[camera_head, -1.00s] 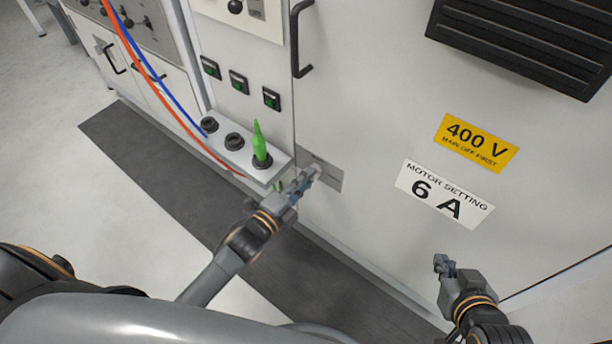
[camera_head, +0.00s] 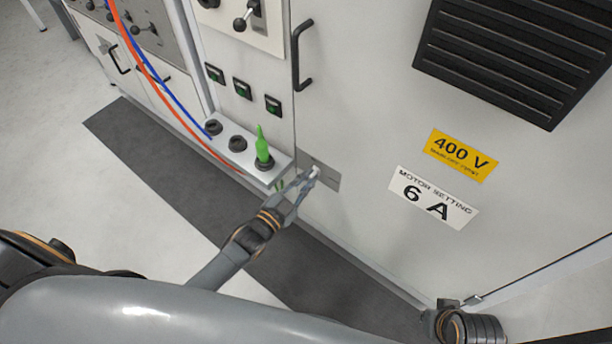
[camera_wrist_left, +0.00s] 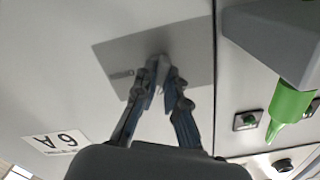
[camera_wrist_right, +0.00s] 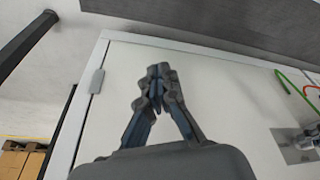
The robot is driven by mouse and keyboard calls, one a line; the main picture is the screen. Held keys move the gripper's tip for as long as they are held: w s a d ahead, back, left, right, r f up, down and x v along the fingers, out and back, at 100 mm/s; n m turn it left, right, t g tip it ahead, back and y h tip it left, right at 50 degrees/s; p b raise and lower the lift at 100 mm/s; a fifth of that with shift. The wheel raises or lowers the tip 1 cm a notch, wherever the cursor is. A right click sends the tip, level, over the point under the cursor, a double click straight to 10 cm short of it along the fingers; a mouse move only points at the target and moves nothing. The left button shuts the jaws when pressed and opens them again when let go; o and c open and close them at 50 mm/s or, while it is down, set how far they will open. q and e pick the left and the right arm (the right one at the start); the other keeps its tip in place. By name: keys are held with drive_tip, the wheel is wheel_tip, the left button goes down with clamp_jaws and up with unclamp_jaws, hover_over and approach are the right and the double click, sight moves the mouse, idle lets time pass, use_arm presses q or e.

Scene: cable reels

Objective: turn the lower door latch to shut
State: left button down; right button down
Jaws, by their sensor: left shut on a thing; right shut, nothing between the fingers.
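The lower door latch (camera_head: 314,172) is a small pale handle on a grey metal plate (camera_head: 326,179) low on the cabinet door. My left gripper (camera_head: 309,177) is at the latch, its fingers shut on it. In the left wrist view the fingers (camera_wrist_left: 166,82) close around the light latch handle (camera_wrist_left: 161,66) in front of the grey plate (camera_wrist_left: 197,60). The fingers hide part of the latch. My right gripper is hardly seen in the head view; in the right wrist view its fingers (camera_wrist_right: 158,88) are shut and empty.
A shelf (camera_head: 245,155) with dark sockets and a green plug (camera_head: 262,145) sits just left of the latch. Red and blue cables (camera_head: 170,90) hang at the left. A black door handle (camera_head: 299,60) is above.

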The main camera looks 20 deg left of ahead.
use_arm(q)
drive_tip(key=n, duration=0.2)
drive_tip(key=shift+w+d+r+n+p, duration=0.1)
drive_tip(key=shift+w+r+n+p, duration=0.05)
drive_tip(key=shift+r+n+p, duration=0.2)
drive_tip(key=shift+f+n+p, duration=0.1)
drive_tip(key=shift+n+p, duration=0.3)
drive_tip(key=shift+n, duration=1.35)
use_arm(e)
wheel_tip(320, 180, down, 6)
drive_tip(key=shift+a+f, duration=0.1)
drive_tip(key=shift+f, duration=0.1)
use_arm(q)
drive_tip(key=c, duration=1.4)
unclamp_jaws()
drive_tip(key=shift+w, duration=0.1)
drive_tip(key=shift+f, duration=0.15)
drive_tip(key=shift+s, duration=0.4)
drive_tip(key=v, duration=1.1)
drive_tip(key=shift+s, duration=0.2)
